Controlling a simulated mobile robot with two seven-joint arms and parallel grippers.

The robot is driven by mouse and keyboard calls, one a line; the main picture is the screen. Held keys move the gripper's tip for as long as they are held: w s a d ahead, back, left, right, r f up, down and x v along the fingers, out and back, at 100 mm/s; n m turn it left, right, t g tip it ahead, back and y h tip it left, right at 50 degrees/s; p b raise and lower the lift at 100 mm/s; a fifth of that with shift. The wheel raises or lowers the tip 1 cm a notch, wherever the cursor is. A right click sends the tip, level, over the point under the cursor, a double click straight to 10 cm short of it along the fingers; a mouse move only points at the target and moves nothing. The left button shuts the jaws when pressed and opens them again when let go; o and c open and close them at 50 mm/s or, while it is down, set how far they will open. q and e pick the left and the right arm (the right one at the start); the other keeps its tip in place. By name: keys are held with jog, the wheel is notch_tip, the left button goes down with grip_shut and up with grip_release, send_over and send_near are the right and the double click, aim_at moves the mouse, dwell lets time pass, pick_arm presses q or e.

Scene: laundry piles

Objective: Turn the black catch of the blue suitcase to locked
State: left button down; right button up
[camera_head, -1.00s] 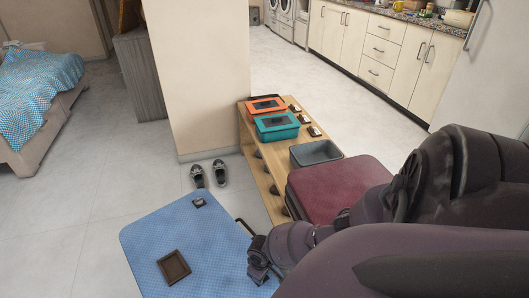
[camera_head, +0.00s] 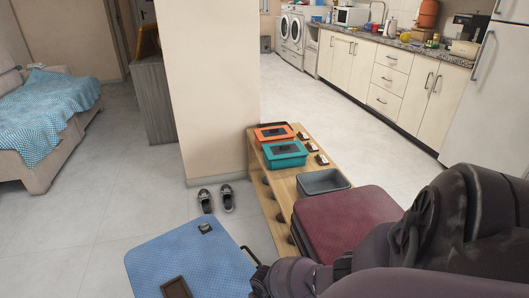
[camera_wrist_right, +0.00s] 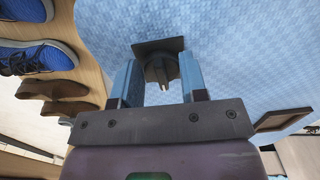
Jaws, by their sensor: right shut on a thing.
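The blue suitcase (camera_head: 190,258) lies flat in the lower part of the head view, its near part cut off by the frame. In the right wrist view its blue patterned surface (camera_wrist_right: 235,45) fills the upper part. The black catch (camera_wrist_right: 160,47) is a dark square plate with a rounded knob. My right gripper (camera_wrist_right: 160,80) has its blue fingers closed on either side of the knob. In the head view my right arm comes in from the right; its fingertips and the held catch cannot be made out. My left gripper is not in view.
A dark square frame (camera_head: 176,287) and a small dark fitting (camera_head: 205,227) are on the suitcase. A wooden shelf (camera_head: 263,205) beside it carries boxes, a grey tray (camera_head: 322,182) and a maroon case (camera_head: 342,220). Shoes (camera_head: 217,198) stand on the floor beyond.

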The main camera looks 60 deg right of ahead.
jog(key=o, duration=0.9)
jog(key=shift+c, duration=0.2)
jog(key=shift+w+r+p, duration=0.15)
jog(key=shift+r+p, duration=0.15)
jog(key=shift+r, duration=0.25)
pick_arm(q)
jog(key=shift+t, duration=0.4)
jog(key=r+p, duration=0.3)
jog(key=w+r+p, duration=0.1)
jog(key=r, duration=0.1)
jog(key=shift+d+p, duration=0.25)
jog(key=shift+p, duration=0.15)
pick_arm(e)
notch_tip(320, 180, up, 10)
jog(key=shift+f, duration=0.15)
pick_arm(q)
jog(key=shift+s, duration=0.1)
